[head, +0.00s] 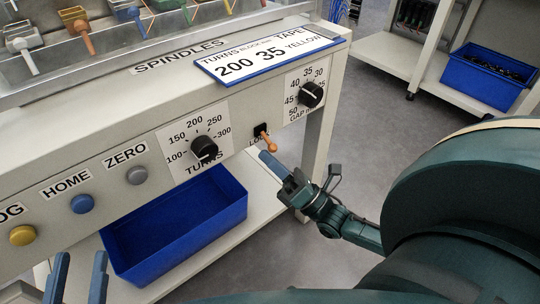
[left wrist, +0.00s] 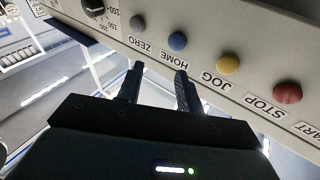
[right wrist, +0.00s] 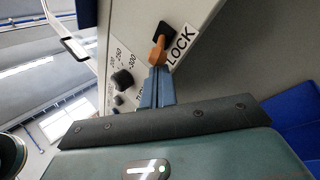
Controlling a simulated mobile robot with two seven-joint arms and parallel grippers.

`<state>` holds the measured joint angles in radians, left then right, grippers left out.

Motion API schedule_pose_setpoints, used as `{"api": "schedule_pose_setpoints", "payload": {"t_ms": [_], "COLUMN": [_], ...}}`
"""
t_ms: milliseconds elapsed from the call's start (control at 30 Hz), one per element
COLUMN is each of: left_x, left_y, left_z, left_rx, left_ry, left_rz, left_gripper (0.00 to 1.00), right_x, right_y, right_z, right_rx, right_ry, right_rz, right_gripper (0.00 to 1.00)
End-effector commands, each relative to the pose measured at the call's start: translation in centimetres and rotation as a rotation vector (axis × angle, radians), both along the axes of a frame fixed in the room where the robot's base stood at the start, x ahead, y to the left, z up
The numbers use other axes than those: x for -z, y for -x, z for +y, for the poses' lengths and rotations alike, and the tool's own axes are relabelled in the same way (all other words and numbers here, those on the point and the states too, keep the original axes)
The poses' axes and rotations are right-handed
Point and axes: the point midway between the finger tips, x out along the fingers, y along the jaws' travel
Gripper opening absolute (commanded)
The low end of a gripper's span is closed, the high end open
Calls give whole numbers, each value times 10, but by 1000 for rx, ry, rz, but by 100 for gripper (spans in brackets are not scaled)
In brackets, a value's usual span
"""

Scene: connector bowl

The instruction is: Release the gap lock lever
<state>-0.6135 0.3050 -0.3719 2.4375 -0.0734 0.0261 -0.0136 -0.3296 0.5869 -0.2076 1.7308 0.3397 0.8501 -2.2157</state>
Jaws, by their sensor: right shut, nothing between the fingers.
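The gap lock lever (head: 269,143) is a small orange lever on a black square base (head: 260,130) on the front panel, beside the LOCK label. In the head view it points down and to the right. My right gripper (head: 268,160) is shut and empty, its blue-grey fingertips just below the lever. In the right wrist view the shut fingertips (right wrist: 160,72) are right at the lever's rounded end (right wrist: 157,52); I cannot tell whether they touch. My left gripper (head: 78,272) is open and empty in front of the panel's left part, and its fingers also show in the left wrist view (left wrist: 157,85).
The TURNS knob (head: 204,148) and the GAP knob (head: 311,94) flank the lever. The grey ZERO (head: 137,175), blue HOME (head: 82,204) and yellow (head: 22,235) buttons sit to the left. A blue bin (head: 180,232) stands on the shelf below. A sign (head: 270,56) lies on top.

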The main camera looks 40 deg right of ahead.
Motion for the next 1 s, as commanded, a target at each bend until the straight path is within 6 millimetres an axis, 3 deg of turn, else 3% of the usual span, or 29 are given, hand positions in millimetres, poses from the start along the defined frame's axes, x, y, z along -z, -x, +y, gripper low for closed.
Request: {"api": "schedule_pose_setpoints", "payload": {"t_ms": [100,1000], "left_x": [6,2], "left_y": [0,4], "left_z": [0,8], "left_rx": [-7,-54], "left_ry": [-18,-134], "left_rz": [20,28], "left_gripper": [36,36], "right_x": [-2,-10], "right_y": [0,5], "right_z": [0,-1], "right_rx": [2,1], "right_ry": [0,10], "right_rz": [13,136], "right_gripper": [0,0]}}
